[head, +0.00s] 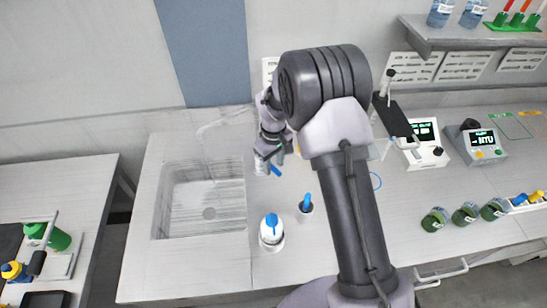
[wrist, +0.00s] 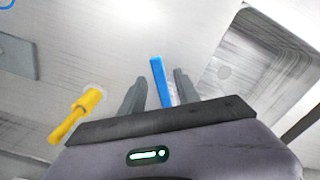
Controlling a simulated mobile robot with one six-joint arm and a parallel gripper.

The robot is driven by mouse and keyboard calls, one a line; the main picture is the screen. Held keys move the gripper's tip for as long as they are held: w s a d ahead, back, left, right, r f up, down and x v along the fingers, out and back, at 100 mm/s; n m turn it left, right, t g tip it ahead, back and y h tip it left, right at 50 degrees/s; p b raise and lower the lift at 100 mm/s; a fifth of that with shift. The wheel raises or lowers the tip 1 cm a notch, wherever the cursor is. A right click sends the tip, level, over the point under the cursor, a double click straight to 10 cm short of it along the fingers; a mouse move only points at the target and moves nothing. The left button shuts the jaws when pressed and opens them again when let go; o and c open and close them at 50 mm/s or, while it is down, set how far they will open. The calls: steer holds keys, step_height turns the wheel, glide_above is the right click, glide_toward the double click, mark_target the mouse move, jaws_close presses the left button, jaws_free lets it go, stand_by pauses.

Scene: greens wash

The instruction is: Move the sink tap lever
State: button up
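A blue bar (wrist: 158,78), which looks like a lever, stands out between my fingers in the wrist view. In the head view the blue part (head: 277,171) shows just below my gripper (head: 270,156), right of the sink. My gripper, also in the wrist view (wrist: 160,78), is open, its fingers on either side of the bar with gaps visible. Whether a finger touches it I cannot tell. The sink (head: 170,196) lies to the left, and its pale tap spout (head: 212,126) rises behind the basin. The tap's base is hard to make out.
A yellow handle-like part (wrist: 82,112) is left of my fingers in the wrist view. A white bottle with a blue top (head: 271,236) and a small cup with a blue stick (head: 306,208) stand in front of my gripper. Instruments (head: 425,145) are to the right.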

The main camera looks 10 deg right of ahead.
mark_target(274, 168)
step_height(274, 168, up, 17)
steer(key=p, duration=0.2)
steer(key=shift+r+p, duration=0.15)
steer(key=shift+p, duration=0.2)
steer(key=s+d+r+m+t+y+b, duration=0.15)
steer(key=s+m+b, duration=0.25)
steer(key=s+b, duration=0.4)
steer(key=s+d+r+m+t+b, duration=0.1)
steer(key=s+d+m+t+b, duration=0.15)
steer(key=s+b, duration=0.6)
steer(key=s+f+m+t+b, duration=0.1)
steer(key=s+f+m, duration=0.3)
steer(key=s, duration=0.8)
step_height(274, 168, down, 2)
steer(key=shift+a+f+m+t+b, duration=0.1)
steer(key=shift+a+m+t+b, duration=0.3)
steer(key=shift+b, duration=0.2)
steer(key=shift+y, duration=0.25)
steer(key=shift+d, duration=0.15)
